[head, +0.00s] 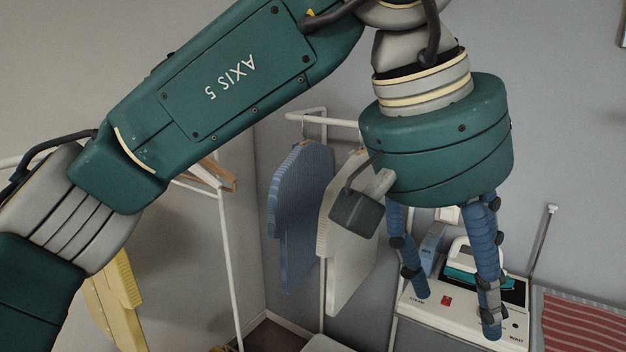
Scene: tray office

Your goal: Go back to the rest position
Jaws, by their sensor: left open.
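My left arm comes in from the left and bends down at the wrist. My left gripper (455,312) hangs at the right of centre, fingers pointing down. Its blue fingers are spread apart, and nothing shows between the fingertips. In the picture the fingers overlap a white steam station (445,321); I cannot tell how much gap lies between them. My right gripper does not show.
An iron (478,262) rests on the station. A red striped board (583,325) lies at the lower right. Blue (298,215) and white (345,265) garments hang on a white rack behind the wrist. A yellow garment (117,300) hangs at left.

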